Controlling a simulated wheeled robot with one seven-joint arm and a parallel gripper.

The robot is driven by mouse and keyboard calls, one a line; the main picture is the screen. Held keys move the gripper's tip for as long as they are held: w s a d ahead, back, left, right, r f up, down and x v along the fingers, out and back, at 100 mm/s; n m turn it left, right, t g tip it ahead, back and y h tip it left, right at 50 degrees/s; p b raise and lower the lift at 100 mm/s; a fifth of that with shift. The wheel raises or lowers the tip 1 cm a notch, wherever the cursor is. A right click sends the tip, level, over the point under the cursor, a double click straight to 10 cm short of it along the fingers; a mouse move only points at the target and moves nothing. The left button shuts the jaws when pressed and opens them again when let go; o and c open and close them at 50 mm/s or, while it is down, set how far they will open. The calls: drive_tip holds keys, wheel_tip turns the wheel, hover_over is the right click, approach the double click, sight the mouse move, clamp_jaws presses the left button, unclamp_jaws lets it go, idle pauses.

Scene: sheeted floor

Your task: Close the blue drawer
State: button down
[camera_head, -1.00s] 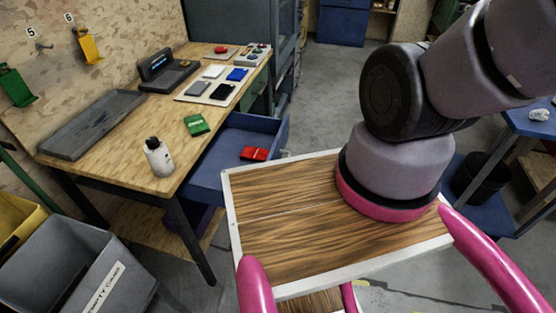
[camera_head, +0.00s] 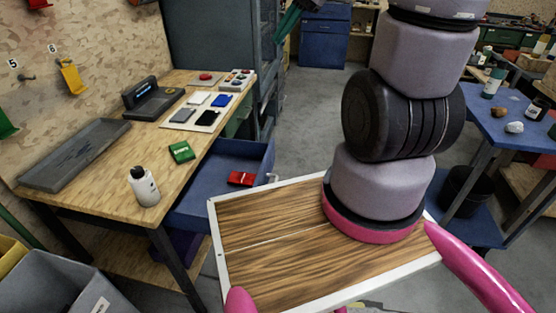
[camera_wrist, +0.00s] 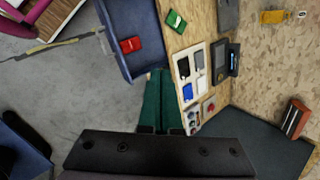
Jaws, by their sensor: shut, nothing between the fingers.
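The blue drawer (camera_head: 256,162) is pulled out from under the right side of the wooden workbench (camera_head: 95,190), with a red box (camera_head: 241,178) lying inside it. A small pale handle (camera_head: 272,178) shows at its outer front. In the wrist view the open drawer (camera_wrist: 139,62) and red box (camera_wrist: 131,44) are at top centre. My gripper (camera_head: 279,38) shows only its dark green fingers at the top of the head view, above and beyond the drawer in the picture. In the wrist view its fingers (camera_wrist: 161,74) are together and empty, their tips overlapping the drawer's near end.
The bench holds a white bottle (camera_head: 144,186), a green box (camera_head: 181,152) and a dark tray (camera_head: 75,155). A grey cabinet (camera_head: 215,45) stands behind it. A blue table (camera_head: 505,125) is at right. Grey floor (camera_head: 305,120) is open between.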

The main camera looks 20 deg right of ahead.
drive_tip(key=w+d+f+m+y, duration=0.1)
drive_tip(key=w+d+f+m, duration=0.15)
drive_tip(key=f, duration=0.45)
drive_tip(key=w+d+f+m+y, duration=0.1)
drive_tip(key=w+d+f+m, duration=0.15)
drive_tip(key=f, duration=0.35)
drive_tip(key=w+d+f+m, duration=0.1)
drive_tip(key=w+f+m, duration=0.1)
drive_tip(key=w+f, duration=0.35)
drive_tip(key=s+d+f+m+t, duration=0.1)
drive_tip(key=s+d+f+m, duration=0.2)
drive_tip(key=f, duration=0.9)
drive_tip(key=s+d+f+m+t, duration=0.1)
drive_tip(key=d+f+m, duration=0.3)
drive_tip(key=f, duration=0.8)
approach(271, 164)
drive_tip(key=x, duration=0.5)
drive_tip(key=shift+s+d+f, duration=0.1)
drive_tip(key=shift+d+f, duration=0.15)
drive_tip(key=shift+d, duration=0.05)
drive_tip(key=shift+w+a, duration=0.35)
drive_tip(key=shift+a, duration=0.15)
drive_tip(key=w+a, duration=0.4)
drive_tip(key=a, duration=0.3)
drive_tip(key=w+a, duration=0.4)
drive_tip(key=a, duration=0.3)
drive_tip(key=w+a, duration=0.4)
drive_tip(key=a, duration=0.4)
drive_tip(key=shift+w, duration=0.25)
